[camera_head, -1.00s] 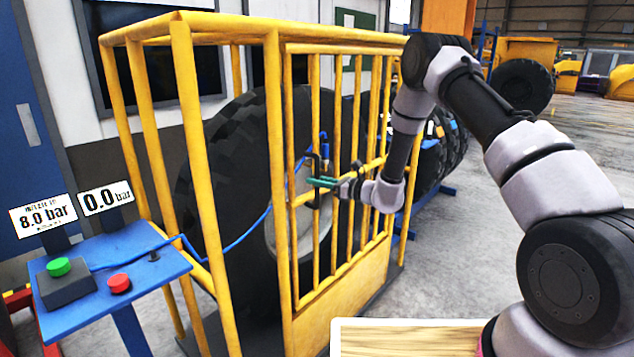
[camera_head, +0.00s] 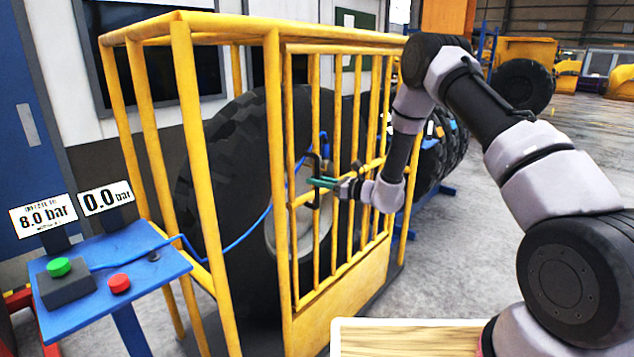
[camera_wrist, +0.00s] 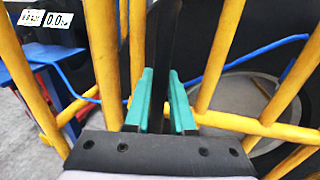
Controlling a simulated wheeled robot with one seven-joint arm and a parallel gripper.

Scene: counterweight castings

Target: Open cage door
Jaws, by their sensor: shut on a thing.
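The yellow cage door (camera_head: 335,290) is made of upright bars over a solid lower panel and looks shut in its frame. A dark handle (camera_head: 317,172) stands upright on the door's left part, at mid height. My gripper (camera_head: 322,183), with green fingers, is at this handle. In the wrist view, the green fingers (camera_wrist: 160,105) close around a dark upright bar, the handle (camera_wrist: 162,50), between yellow bars. The fingertips hide part of the handle.
A large tyre (camera_head: 235,170) stands inside the cage, with a blue hose (camera_head: 240,240) running to it. A blue control stand (camera_head: 110,260) with a green button (camera_head: 59,267) and a red button (camera_head: 119,284) is at left. Grey floor is clear at right.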

